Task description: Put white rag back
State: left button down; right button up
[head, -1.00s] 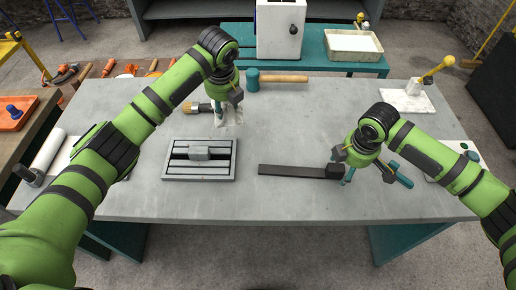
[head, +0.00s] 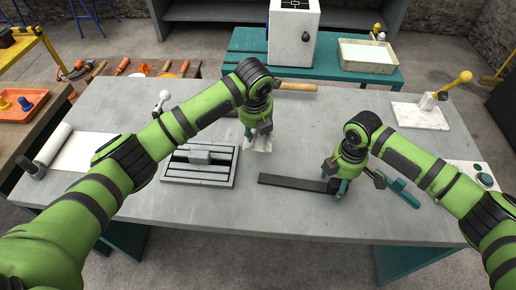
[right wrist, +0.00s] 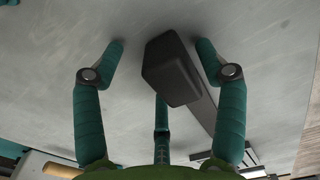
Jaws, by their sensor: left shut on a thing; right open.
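The white rag (head: 262,147) is a small crumpled cloth on or just above the grey table (head: 130,200), right of the slotted metal plate. My left gripper (head: 250,133) is above it, shut on it from the top. The gripper hides part of the rag, and I cannot tell whether the cloth bears on the table. My right gripper (head: 350,184) is open, low over the table at the block end of a dark flat bar (head: 290,181). In the right wrist view its fingers are spread around the dark block (right wrist: 168,70) without closing on it.
The slotted metal plate (head: 200,175) lies left of the rag. A wooden handle (head: 297,87) shows behind my left arm. A paper roll (head: 55,140) is at far left. A white plate with a yellow-knobbed lever (head: 440,97) is at the back right. The front middle of the table is clear.

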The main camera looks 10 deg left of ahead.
pick_arm(q)
notch_tip(320, 180, down, 2)
jog(key=shift+f, duration=0.15)
notch_tip(320, 180, down, 4)
jog(key=shift+f+p, duration=0.1)
jog(key=shift+p, duration=0.35)
pick_arm(e)
jog(key=shift+r, duration=0.5)
pick_arm(q)
jog(key=shift+f, duration=0.25)
jog(key=shift+f, duration=0.45)
pick_arm(e)
jog(key=shift+f, duration=0.25)
pick_arm(q)
jog(key=c, duration=0.7)
grip_release()
